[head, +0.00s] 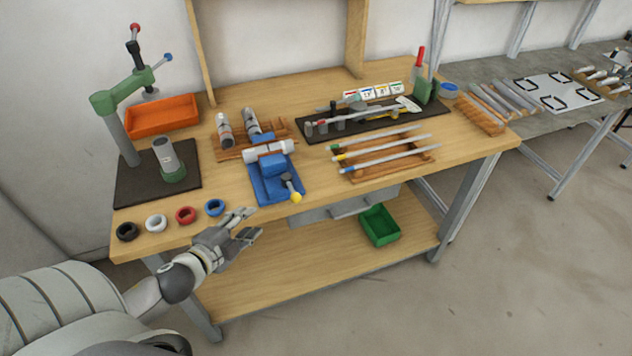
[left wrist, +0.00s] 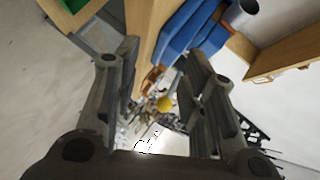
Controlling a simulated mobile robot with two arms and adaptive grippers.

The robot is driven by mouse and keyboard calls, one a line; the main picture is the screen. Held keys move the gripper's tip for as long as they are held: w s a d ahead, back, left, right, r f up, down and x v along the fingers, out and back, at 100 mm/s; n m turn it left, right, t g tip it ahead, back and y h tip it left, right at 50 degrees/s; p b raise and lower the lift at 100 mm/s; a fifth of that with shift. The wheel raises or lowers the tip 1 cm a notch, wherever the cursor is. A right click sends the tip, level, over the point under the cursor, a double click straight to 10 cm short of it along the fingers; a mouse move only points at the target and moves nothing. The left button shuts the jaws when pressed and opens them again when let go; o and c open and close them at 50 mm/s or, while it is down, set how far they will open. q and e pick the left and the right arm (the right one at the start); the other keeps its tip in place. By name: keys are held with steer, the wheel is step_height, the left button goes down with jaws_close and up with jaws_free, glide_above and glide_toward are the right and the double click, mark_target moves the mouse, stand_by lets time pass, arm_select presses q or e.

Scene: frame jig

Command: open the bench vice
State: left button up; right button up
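The blue bench vice (head: 268,178) stands at the front edge of the wooden workbench. A white and grey cylinder (head: 269,151) lies at its jaws; I cannot tell how far the jaws are apart. Its handle (head: 290,184) with a yellow knob (head: 296,197) points toward the front. My left gripper (head: 252,223) is open and empty, in front of the bench edge and left of the handle. My right gripper is not in view.
Several coloured rings (head: 186,215) lie along the front left edge. A green press (head: 120,105) stands behind them. A rack of rods (head: 385,153) lies right of the vice. A green bin (head: 380,226) sits on the lower shelf, below a drawer (head: 345,207).

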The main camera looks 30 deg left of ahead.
mark_target(294, 192)
arm_select(q)
step_height(294, 192, up, 5)
steer(key=w+d+m+h, duration=0.2)
steer(key=d+m+h, duration=0.1)
steer(key=m+h, duration=0.3)
steer(key=shift+m, duration=0.9)
steer(key=shift+p+x, duration=1)
steer(key=shift+x, duration=4.25)
steer(key=shift+r, duration=0.15)
jaws_close()
steer(key=shift+d, duration=0.1)
